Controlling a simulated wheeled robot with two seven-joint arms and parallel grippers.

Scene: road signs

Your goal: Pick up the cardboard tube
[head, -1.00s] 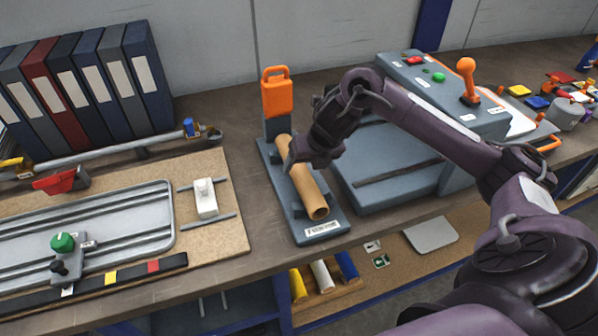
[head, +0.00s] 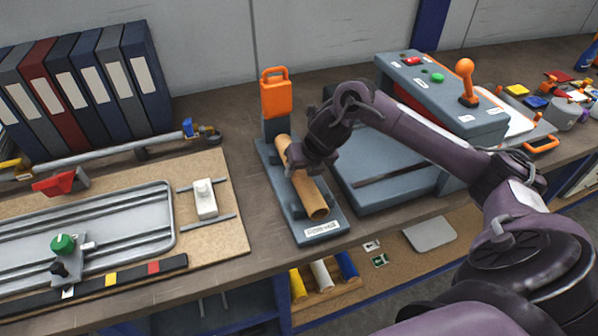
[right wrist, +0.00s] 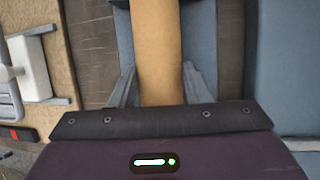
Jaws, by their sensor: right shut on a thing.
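The brown cardboard tube (head: 311,196) lies on a grey-blue stand (head: 279,197) with an orange handle at its back. One open end of the tube points toward the front. My right gripper (head: 293,165) is shut on the middle of the tube from above. In the right wrist view the tube (right wrist: 158,50) runs between the two fingers (right wrist: 157,90), which sit on either side of it. I cannot tell whether the tube is lifted off the stand. My left gripper is not in view.
To the right is a grey machine (head: 390,180) with an orange lever (head: 466,80). To the left a cork-coloured board (head: 232,225) carries a metal tray (head: 120,220). Binders (head: 85,85) stand at the back left. Short coloured tubes (head: 322,276) lie on a shelf below the bench.

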